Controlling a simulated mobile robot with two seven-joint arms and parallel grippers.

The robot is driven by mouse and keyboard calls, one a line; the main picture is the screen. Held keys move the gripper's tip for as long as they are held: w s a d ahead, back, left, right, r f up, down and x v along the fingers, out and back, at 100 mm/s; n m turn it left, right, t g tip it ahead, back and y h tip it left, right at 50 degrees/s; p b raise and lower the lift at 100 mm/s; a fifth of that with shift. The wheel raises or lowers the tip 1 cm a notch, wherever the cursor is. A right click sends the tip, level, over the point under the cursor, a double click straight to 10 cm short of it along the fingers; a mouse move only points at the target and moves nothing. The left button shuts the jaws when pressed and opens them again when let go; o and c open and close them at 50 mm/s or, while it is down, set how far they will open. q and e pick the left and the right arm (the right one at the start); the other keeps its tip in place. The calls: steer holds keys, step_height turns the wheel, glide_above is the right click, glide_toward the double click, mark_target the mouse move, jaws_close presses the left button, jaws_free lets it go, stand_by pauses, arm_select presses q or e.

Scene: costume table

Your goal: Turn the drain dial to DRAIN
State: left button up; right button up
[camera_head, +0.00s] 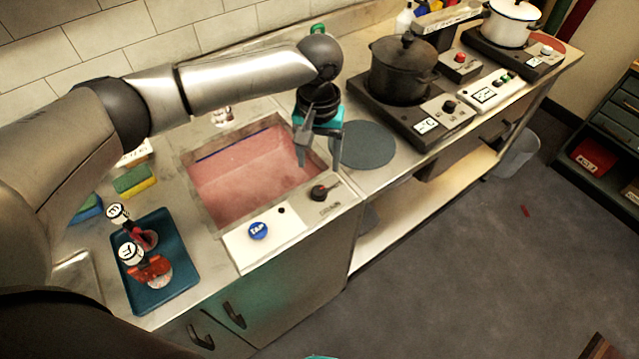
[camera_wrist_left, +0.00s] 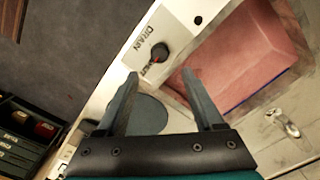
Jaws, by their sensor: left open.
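The drain dial (camera_head: 319,193) is a small black knob with a red mark, on the white panel at the sink's front right corner. In the left wrist view the dial (camera_wrist_left: 160,51) lies between the printed words DRAIN and SHUT, its red mark on the SHUT side. My left gripper (camera_head: 318,162) is open and empty, above the sink's right edge, with its fingers pointing down. In the left wrist view its fingertips (camera_wrist_left: 160,74) appear apart from the dial. My right gripper does not show.
The sink (camera_head: 245,170) holds reddish liquid. A blue TAP button (camera_head: 258,230) sits left of the dial. A round grey mat (camera_head: 362,145) and a dark pot (camera_head: 402,70) on a hotplate stand to the right. A blue tray (camera_head: 155,290) with two stamp-like items lies left.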

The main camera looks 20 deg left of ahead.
mark_target(319, 190)
arm_select(q)
step_height(319, 190, down, 10)
steer(key=shift+r+b, duration=0.2)
steer(key=shift+b, duration=0.35)
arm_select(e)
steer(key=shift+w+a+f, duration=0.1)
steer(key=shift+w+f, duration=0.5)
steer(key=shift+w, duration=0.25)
arm_select(q)
jaws_close()
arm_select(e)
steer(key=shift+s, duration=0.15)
